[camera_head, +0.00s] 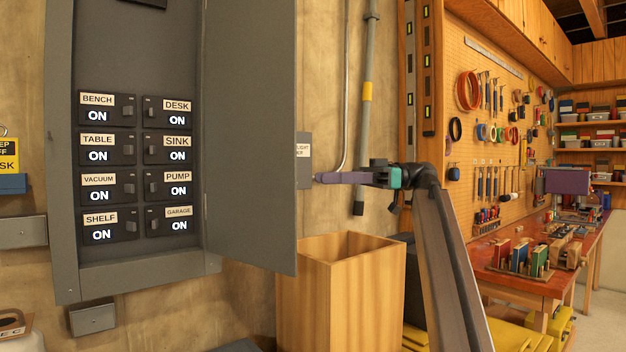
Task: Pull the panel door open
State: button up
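The grey panel door (250,130) stands open at the right side of the grey electrical panel (62,150), swung out from the box. Its inner face shows, and no handle is visible on it. Inside the panel are several labelled breaker switches, such as BENCH (107,107) and PUMP (168,184), each reading ON. My gripper (320,178) has purple fingers that point left, a little right of the door's free edge, with a small visible gap. The fingers are seen side-on as one bar, so their opening is hidden. The door's outer face is hidden.
A tall wooden bin (345,290) stands below my gripper. A small grey wall box (304,165) is partly behind the door. A grey conduit (366,130) runs down the wall. A red workbench (545,285) and pegboard (490,145) are at the right.

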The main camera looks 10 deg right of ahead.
jog(key=shift+w+d+p, duration=0.1)
jog(key=shift+d+p, duration=1.25)
jog(key=shift+d, duration=1.3)
jog(key=shift+r, duration=0.1)
